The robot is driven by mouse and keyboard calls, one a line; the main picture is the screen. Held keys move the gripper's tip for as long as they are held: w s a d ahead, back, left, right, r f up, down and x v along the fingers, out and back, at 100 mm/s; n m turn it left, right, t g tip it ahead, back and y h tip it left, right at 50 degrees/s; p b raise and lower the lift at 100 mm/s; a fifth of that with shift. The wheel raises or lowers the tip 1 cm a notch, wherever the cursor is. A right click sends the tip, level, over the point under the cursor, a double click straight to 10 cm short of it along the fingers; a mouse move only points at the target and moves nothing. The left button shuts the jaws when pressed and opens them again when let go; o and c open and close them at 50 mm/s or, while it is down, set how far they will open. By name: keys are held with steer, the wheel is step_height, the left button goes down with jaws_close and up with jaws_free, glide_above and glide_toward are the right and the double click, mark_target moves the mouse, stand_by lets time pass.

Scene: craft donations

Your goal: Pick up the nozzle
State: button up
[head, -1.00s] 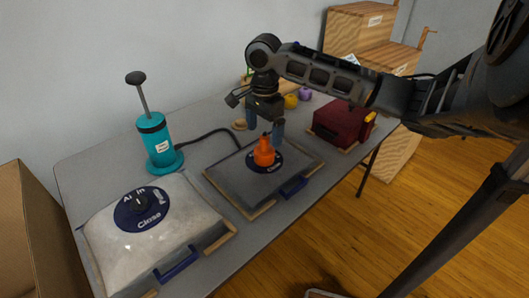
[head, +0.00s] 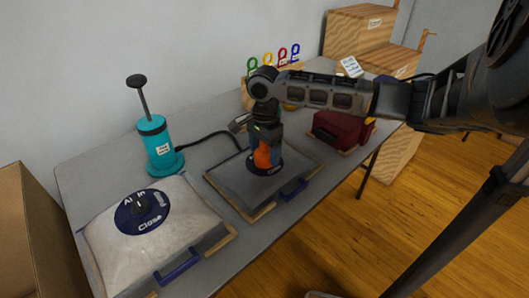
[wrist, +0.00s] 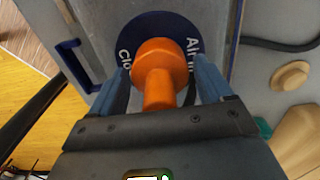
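The orange nozzle (head: 263,156) stands on the round dark-blue disc of the grey flat bag (head: 228,183). In the wrist view the nozzle (wrist: 160,68) sits between the two blue fingers of my gripper (wrist: 161,84). A gap shows between the nozzle and each finger, so my gripper is open around it and not closed on it. In the head view my gripper (head: 267,150) is directly over the disc and partly hides the nozzle. The disc (wrist: 190,25) carries white lettering, partly covered by the nozzle.
A teal hand pump (head: 157,146) with a black hose stands behind the bags. A pale, fuller bag (head: 185,225) lies at the front left. A dark red bag (head: 340,127) lies to the right. Colored loops (head: 268,58) stand at the back. A cardboard box (head: 35,230) is at the left.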

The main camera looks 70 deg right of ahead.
steer(key=c, duration=0.8)
steer(key=shift+r, duration=0.1)
steer(key=shift+r, duration=0.55)
step_height(320, 180, up, 3)
steer(key=shift+f, duration=0.2)
steer(key=s+d+r+p, duration=0.1)
steer(key=s+r+p, duration=0.2)
steer(key=s+d+r+p, duration=0.2)
steer(key=s+r+p, duration=0.1)
steer(key=r, duration=0.1)
steer(key=s+d+r+p, duration=0.2)
steer(key=s+r+p, duration=0.1)
steer(key=r, duration=0.1)
steer(key=shift+a, duration=0.1)
